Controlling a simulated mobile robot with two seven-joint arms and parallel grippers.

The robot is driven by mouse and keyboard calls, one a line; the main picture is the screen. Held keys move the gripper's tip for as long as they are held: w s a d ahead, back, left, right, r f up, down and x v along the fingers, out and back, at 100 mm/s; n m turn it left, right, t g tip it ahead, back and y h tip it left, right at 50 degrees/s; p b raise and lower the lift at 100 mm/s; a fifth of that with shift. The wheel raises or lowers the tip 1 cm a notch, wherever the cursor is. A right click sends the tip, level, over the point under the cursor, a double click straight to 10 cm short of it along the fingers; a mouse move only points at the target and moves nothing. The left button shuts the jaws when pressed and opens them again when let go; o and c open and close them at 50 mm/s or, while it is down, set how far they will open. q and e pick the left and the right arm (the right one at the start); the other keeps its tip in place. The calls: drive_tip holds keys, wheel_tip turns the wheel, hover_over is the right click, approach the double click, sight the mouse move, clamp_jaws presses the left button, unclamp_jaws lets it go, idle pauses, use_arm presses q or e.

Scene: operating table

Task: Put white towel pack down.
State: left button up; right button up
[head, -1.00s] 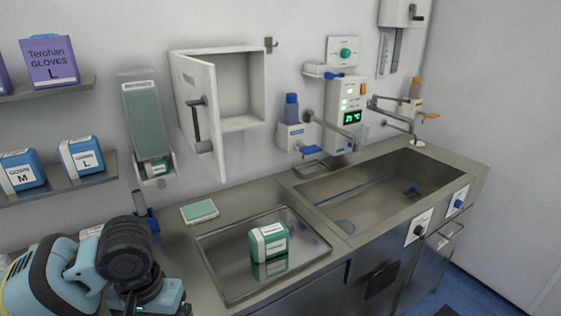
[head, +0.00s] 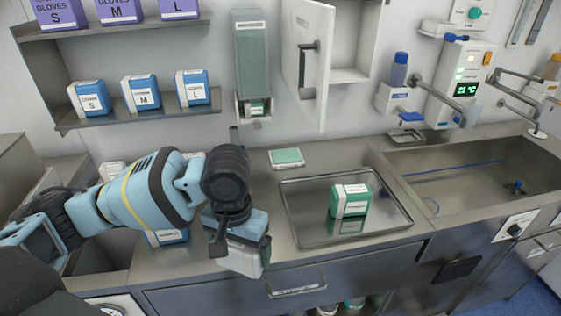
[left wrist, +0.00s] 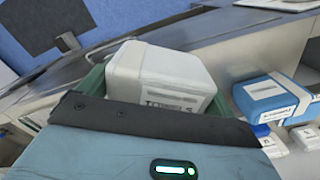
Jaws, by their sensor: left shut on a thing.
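My left gripper (head: 240,238) is shut on the white towel pack (head: 243,261), which hangs tilted below the fingers near the counter's front edge. In the head view the arm and gripper hide the pack's upper part. In the left wrist view the white towel pack (left wrist: 160,75) sits beyond the dark edge of my gripper, with dark lettering on its near side. Greenish surfaces show on both sides of it. I cannot tell in the head view whether it touches the counter. My right gripper is not in view.
A steel tray (head: 300,222) on the counter holds a green-and-white pack (head: 350,201). A flat green pack (head: 286,157) lies behind it. The sink (head: 455,170) is at right. A blue pack (head: 167,237) is below my arm. Shelves with glove boxes (head: 140,93) are at upper left.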

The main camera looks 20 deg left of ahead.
use_arm(q)
drive_tip(key=shift+a, duration=0.1)
drive_tip(key=m, duration=0.2)
drive_tip(key=a+m, duration=0.1)
drive_tip(key=m, duration=0.3)
drive_tip(key=shift+s+a+r, duration=0.25)
drive_tip(key=shift+s+a, duration=0.05)
drive_tip(key=shift+s, duration=0.05)
drive_tip(key=m, duration=0.2)
drive_tip(key=a+m, duration=0.1)
drive_tip(key=m, duration=0.2)
drive_tip(key=shift+s+a+r+m, duration=0.2)
drive_tip(key=shift+s+m, duration=0.1)
drive_tip(key=shift+m, duration=0.1)
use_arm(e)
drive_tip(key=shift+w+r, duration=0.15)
